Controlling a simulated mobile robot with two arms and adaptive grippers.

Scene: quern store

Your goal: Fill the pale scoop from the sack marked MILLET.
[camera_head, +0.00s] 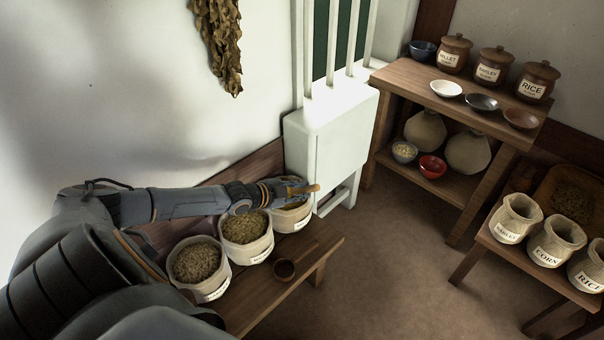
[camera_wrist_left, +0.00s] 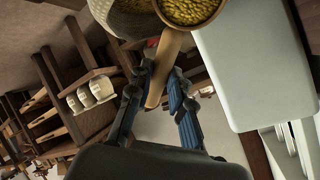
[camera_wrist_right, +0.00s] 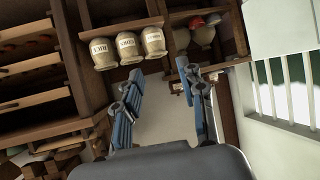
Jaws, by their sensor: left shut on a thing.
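My left gripper (camera_head: 288,192) is shut on the tan handle of the pale scoop (camera_head: 313,188), over the far end of the row of sacks. In the left wrist view the scoop (camera_wrist_left: 168,45) has yellow grain (camera_wrist_left: 188,10) in its bowl; the bowl is cut off by the frame edge. A sack (camera_wrist_left: 128,22) is right beside it. The far sack (camera_head: 303,222) is partly hidden by my gripper. The middle sack (camera_head: 262,249) and near sack (camera_head: 216,288) hold brownish grain. The bench sacks' labels are too small to read. My right gripper (camera_wrist_right: 163,76) is open and empty.
A dark scoop (camera_head: 284,268) lies on the bench (camera_head: 262,306). A white cabinet (camera_head: 312,137) stands just beyond the sacks. At right are a shelf table (camera_head: 405,78) with jars and bowls, and a low table with small sacks, including CORN (camera_head: 555,243). The floor between is clear.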

